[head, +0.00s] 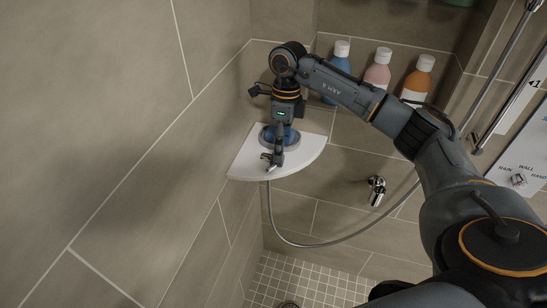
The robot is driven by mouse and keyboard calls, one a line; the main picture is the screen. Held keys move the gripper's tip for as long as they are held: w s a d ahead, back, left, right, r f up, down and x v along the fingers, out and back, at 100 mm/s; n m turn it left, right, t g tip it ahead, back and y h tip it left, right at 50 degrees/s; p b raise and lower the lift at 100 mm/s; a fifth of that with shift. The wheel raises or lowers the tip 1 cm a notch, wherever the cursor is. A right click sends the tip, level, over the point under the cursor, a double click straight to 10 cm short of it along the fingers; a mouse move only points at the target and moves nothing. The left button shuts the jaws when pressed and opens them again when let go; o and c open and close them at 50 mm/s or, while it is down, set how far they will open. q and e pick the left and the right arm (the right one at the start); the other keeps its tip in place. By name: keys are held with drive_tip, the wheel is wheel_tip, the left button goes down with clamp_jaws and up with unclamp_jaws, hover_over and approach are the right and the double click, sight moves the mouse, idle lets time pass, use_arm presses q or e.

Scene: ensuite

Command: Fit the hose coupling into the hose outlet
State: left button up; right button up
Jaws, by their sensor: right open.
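The grey hose (300,243) hangs from the front of the white corner shelf (309,150), loops down and rises to the right behind my arm. Its small metallic end, seemingly the hose coupling (267,157), lies at the shelf's front left, beside my fingertips. My right gripper (275,158) points down over the shelf with its jaws open; the fingers partly hide the coupling, and I cannot tell whether they touch it. The chrome hose outlet (376,189) sticks out of the tiled wall to the right of and below the shelf, apart from the hose. My left gripper is out of view.
A blue round item (292,138) sits on the shelf behind my gripper. Blue, pink (378,72) and orange (417,80) bottles stand on a ledge behind my arm. A rail (503,80) and control panel (520,178) are at right. Open space surrounds the outlet.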

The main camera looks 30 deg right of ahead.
sight(271, 163)
drive_tip(key=shift+s+f+p, duration=0.15)
drive_tip(key=shift+f+p, duration=0.35)
drive_tip(key=shift+f, duration=1.4)
clamp_jaws()
drive_tip(key=shift+r, duration=0.15)
